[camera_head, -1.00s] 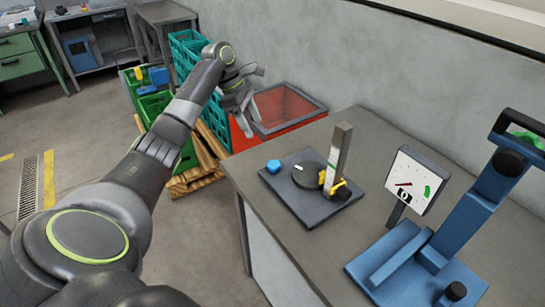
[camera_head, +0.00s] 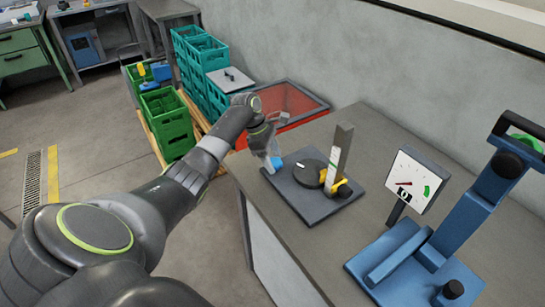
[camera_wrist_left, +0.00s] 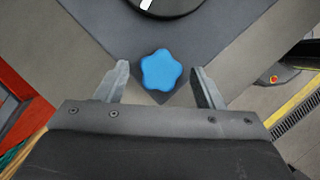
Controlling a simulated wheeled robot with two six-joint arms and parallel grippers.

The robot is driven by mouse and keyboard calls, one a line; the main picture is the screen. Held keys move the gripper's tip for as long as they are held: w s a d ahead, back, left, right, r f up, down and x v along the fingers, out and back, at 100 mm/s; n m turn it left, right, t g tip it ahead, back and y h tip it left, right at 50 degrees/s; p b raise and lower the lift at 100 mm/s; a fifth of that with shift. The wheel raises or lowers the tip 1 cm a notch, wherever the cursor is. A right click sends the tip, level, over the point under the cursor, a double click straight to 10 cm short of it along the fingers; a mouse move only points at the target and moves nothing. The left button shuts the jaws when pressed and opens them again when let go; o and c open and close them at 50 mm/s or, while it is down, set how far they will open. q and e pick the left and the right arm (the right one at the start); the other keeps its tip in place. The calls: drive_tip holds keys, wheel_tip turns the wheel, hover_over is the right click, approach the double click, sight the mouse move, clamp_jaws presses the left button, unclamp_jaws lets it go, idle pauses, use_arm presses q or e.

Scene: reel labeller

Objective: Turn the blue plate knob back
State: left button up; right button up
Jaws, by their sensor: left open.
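The blue plate knob (camera_wrist_left: 161,70) is star-shaped and sits at a corner of the dark plate (camera_head: 312,208). In the head view the knob (camera_head: 277,163) is partly hidden by my left gripper (camera_head: 274,160). In the left wrist view my left gripper (camera_wrist_left: 163,88) is open, with one finger on each side of the knob and a gap to both. I cannot tell how high the fingers are above the plate. My right gripper is not in view.
The plate also carries a black disc (camera_head: 308,173), an upright post (camera_head: 341,150) and a yellow part (camera_head: 343,187). A dial gauge (camera_head: 413,181) and a blue stand (camera_head: 465,215) are to the right. Green crates (camera_head: 167,117) and a red bin (camera_head: 290,98) are behind.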

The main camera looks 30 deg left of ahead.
use_arm(q)
drive_tip(key=shift+c, duration=0.8)
drive_tip(key=c, duration=0.8)
